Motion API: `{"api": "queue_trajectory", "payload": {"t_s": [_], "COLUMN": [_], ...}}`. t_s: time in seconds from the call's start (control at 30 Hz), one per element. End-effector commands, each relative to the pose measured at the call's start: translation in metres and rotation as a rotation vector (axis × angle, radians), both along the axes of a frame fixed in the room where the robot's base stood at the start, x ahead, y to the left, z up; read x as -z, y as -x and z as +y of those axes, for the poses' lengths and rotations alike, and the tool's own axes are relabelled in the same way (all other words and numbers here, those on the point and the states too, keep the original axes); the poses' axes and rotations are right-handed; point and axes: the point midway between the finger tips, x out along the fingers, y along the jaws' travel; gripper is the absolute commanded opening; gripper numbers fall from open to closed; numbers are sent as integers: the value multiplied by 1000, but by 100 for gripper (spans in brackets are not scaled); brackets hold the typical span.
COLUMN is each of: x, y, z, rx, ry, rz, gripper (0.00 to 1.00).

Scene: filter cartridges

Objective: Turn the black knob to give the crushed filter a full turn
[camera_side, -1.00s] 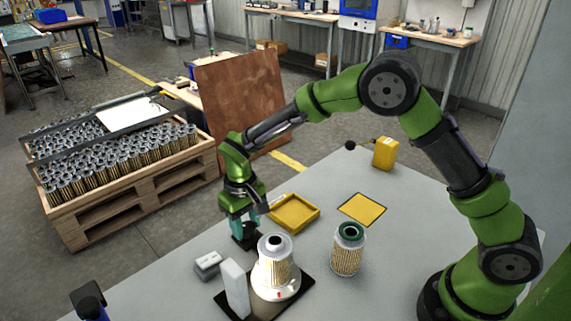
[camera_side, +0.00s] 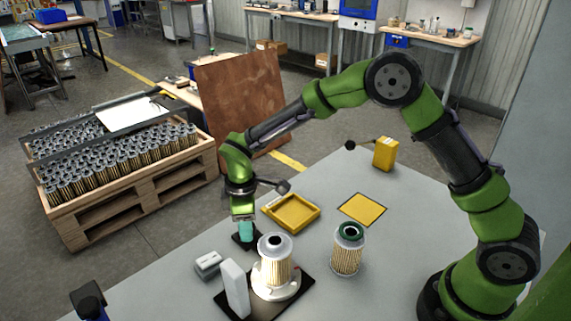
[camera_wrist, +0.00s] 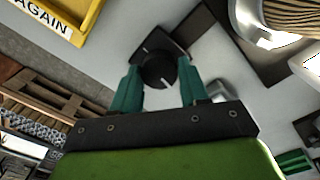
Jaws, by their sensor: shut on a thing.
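The black knob (camera_wrist: 160,70), with a white pointer line, sits on a dark square base (camera_side: 236,243) in front of my gripper in the wrist view. My gripper (camera_wrist: 158,80) has its teal fingers on either side of the knob and is shut on it. In the side view my gripper (camera_side: 246,236) points down over the base and hides most of the knob. A pleated filter (camera_side: 275,262) stands upright on a round white turntable (camera_side: 288,292) on a black plate. I cannot make out its crushed part. The turntable's edge also shows in the wrist view (camera_wrist: 247,22).
A second filter with a green top (camera_side: 348,250) stands to the right. A yellow tray (camera_side: 312,221), a yellow square (camera_side: 362,210) and a yellow box (camera_side: 385,154) lie farther back. A white upright block (camera_side: 235,288) and a small grey block (camera_side: 208,264) are near the turntable.

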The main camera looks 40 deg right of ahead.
Motion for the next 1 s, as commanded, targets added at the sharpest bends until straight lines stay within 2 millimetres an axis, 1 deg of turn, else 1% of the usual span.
{"api": "queue_trajectory", "payload": {"t_s": [0.2,0.4,0.93,0.97,1.0], "x": [-1,-1,-1,-1,-1], "y": [0,0,1,1,0], "z": [0,0,0,0,0], "rx": [-118,-180,-207,-207,-207], "ry": [0,1,1,1,1], "rz": [1,1,0,0,0], "gripper": [14,14,14,45,52]}}
